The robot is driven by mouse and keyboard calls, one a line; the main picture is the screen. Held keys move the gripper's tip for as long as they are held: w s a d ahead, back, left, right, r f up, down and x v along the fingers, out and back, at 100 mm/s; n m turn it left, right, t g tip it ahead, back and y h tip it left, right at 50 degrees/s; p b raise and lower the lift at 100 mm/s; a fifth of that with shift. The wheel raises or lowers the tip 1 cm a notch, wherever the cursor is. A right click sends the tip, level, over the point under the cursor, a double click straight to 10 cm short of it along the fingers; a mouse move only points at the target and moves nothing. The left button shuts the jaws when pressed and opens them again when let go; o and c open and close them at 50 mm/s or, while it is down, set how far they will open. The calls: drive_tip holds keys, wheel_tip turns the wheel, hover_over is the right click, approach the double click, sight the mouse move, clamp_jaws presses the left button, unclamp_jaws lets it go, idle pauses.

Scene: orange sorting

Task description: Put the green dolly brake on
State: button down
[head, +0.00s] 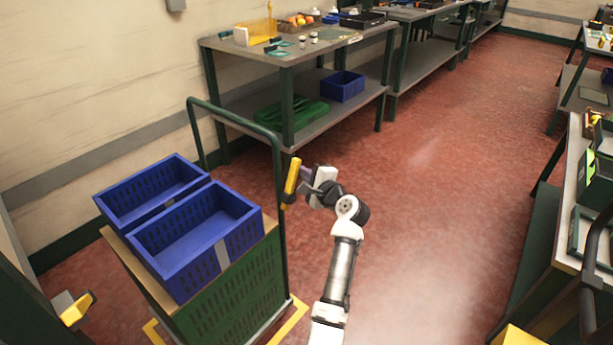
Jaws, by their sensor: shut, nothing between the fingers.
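The green dolly (279,190) stands at the lower left. Its tall green tube handle rises behind the crates, and its yellow base shows at the floor. A yellow lever (291,182), which looks like the brake, is at the handle's right post and stands nearly upright, tilted a little. My gripper (303,188) is just right of the lever, at about its height. It is shut and empty. Whether the fingers touch the lever I cannot tell. The lever's pivot is partly hidden near the gripper.
Two empty blue crates (228,254) sit on top of the dolly's load. A grey-topped workbench (290,60) stands behind, with a green crate and a blue crate (343,86) on its lower shelf. Another yellow handle (77,309) shows at lower left. Red floor is clear to the right.

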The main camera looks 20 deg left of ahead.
sight(293, 173)
drive_tip(key=s+n+b, duration=0.1)
drive_tip(key=n+b, duration=0.1)
drive_tip(key=s+a+n+t+y+b, duration=0.1)
drive_tip(key=s+n+b, duration=0.1)
drive_tip(key=b, duration=0.1)
drive_tip(key=shift+a+r, duration=0.15)
drive_tip(key=shift+r, duration=0.05)
drive_tip(key=s+n+b, duration=0.1)
drive_tip(key=b, duration=0.1)
drive_tip(key=s+a+n+y+b, duration=0.1)
drive_tip(key=n+b, duration=0.1)
drive_tip(key=b, duration=0.1)
drive_tip(key=s+n+b, duration=0.1)
drive_tip(key=n+b, duration=0.1)
drive_tip(key=b, duration=0.1)
drive_tip(key=shift+s+a+t+y, duration=0.2)
drive_tip(key=shift+s+t+y, duration=0.1)
drive_tip(key=shift+t+y, duration=0.1)
drive_tip(key=shift+s+a+n+b, duration=0.1)
drive_tip(key=shift+s+n+b, duration=0.25)
drive_tip(key=shift+n+b, duration=0.45)
drive_tip(key=shift+a+r, duration=0.1)
